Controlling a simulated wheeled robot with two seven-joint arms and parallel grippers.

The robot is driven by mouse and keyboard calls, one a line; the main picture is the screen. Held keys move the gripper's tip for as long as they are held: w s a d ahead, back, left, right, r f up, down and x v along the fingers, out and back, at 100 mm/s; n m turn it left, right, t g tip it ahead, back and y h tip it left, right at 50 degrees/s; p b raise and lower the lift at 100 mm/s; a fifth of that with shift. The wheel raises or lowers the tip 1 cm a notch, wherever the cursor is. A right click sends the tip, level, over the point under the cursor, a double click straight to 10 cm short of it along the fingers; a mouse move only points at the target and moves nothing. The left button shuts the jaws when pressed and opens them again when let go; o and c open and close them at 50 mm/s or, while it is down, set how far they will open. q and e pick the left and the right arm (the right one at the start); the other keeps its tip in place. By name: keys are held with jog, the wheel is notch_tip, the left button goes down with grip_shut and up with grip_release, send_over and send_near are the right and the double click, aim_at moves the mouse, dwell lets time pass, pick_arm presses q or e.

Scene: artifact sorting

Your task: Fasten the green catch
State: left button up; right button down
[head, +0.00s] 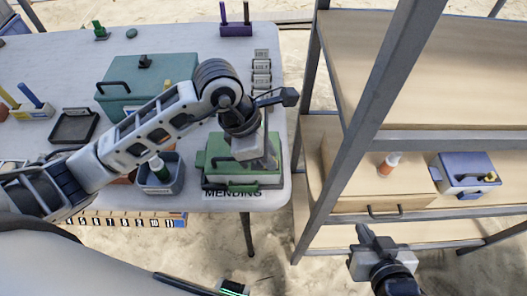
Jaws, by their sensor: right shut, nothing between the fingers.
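A green box (222,177) sits at the front right corner of the white table, just behind the printed word MENDING. A dark bar-shaped part shows on its front face; I cannot make out the catch clearly. My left arm reaches in from the left, and my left gripper (266,158) points down over the right part of the box's top. It hides that part of the box, and I cannot tell whether its fingers are open or touch the box. My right gripper (366,238) is shut and empty, off the table in front of the shelf.
A teal box (120,92) with a dark handle stands farther back, partly behind my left arm.

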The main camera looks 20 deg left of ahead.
pick_arm(q)
jog(key=o, duration=0.4)
jog(key=shift+d, duration=0.1)
jog(key=shift+o, duration=0.2)
jog(key=shift+r, duration=0.15)
jog(key=v, duration=1.5)
jog(key=shift+a+r, duration=0.3)
